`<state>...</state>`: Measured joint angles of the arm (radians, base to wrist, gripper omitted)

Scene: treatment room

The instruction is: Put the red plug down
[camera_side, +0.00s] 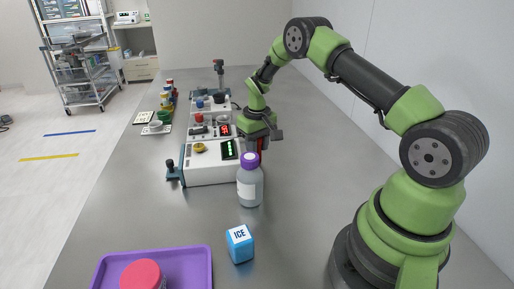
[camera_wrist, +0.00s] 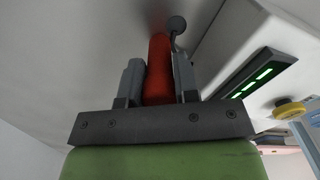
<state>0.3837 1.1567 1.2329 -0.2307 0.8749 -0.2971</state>
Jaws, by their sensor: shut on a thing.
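The red plug (camera_wrist: 158,70) is held between the two grey fingers of my gripper (camera_wrist: 159,82) in the wrist view. Its far end points at a grey surface, and I cannot tell whether it touches it. In the side view my gripper (camera_side: 257,150) is low at the right end of the white device (camera_side: 214,173), behind the purple-capped bottle (camera_side: 250,184). A little of the plug shows red there; the fingertips are mostly hidden.
A blue ICE block (camera_side: 240,244) and a purple tray (camera_side: 203,262) with a red-lidded jar (camera_side: 142,275) are at the front. The steel table is bare right of the bottle.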

